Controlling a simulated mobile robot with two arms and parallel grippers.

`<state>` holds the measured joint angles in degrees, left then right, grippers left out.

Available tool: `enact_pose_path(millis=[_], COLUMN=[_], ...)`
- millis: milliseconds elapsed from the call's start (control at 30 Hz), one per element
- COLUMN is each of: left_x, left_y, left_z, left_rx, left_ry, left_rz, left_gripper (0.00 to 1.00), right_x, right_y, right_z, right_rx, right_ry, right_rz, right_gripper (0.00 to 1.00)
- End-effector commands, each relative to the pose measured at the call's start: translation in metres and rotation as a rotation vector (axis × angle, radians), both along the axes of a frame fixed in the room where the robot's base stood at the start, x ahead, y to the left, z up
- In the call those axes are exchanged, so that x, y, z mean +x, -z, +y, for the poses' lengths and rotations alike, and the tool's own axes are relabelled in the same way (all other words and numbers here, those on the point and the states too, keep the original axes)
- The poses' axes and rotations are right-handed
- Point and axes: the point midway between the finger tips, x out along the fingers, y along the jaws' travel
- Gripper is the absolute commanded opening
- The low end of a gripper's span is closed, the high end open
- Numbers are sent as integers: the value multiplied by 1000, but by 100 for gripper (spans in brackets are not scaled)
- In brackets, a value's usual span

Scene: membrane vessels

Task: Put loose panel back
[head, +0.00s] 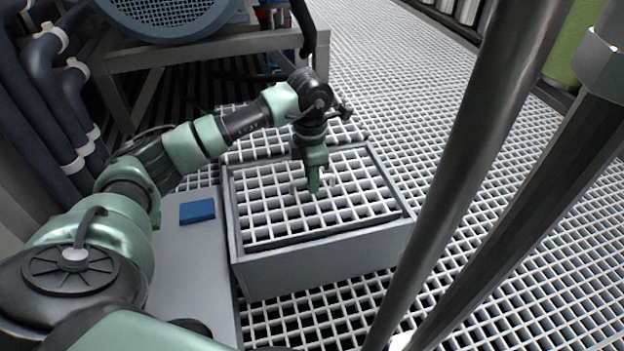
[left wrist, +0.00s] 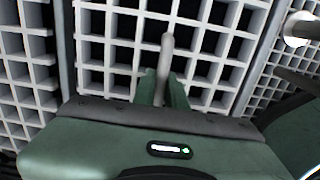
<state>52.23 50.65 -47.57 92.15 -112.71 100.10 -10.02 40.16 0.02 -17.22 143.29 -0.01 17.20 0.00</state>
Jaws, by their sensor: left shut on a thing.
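A light grey grating panel (head: 285,208) lies within a raised grey rectangular frame (head: 325,262) on the floor. A dark gap shows along its near edge; I cannot tell if it is fully seated. My right gripper is not in view.
Grating floor (head: 400,75) spreads around the frame, clear at the back right. A metal stand (head: 210,45) carrying a blue round machine (head: 170,12) stands behind. Dark pipes (head: 45,75) run at the left. A green cylinder (head: 575,45) stands at the far right.

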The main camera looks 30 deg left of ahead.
Motion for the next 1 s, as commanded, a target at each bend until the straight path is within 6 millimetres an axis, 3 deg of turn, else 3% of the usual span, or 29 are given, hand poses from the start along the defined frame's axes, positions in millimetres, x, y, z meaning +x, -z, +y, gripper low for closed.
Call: enact_pose_path(millis=[600,633,700,733,1000], left_x=[1,1,1,1,-1], left_y=[9,9,9,9,12], left_z=[0,0,0,0,0], left_rx=[0,0,0,0,1], left_ry=[0,0,0,0,0], left_rz=[-4,-4,-4,-4,3], left_gripper=[0,15,35,38,38], right_x=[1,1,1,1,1], right_y=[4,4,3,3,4], right_z=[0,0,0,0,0], right_rx=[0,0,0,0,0], right_ry=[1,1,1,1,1], right_rz=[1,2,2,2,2], right_gripper=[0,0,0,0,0])
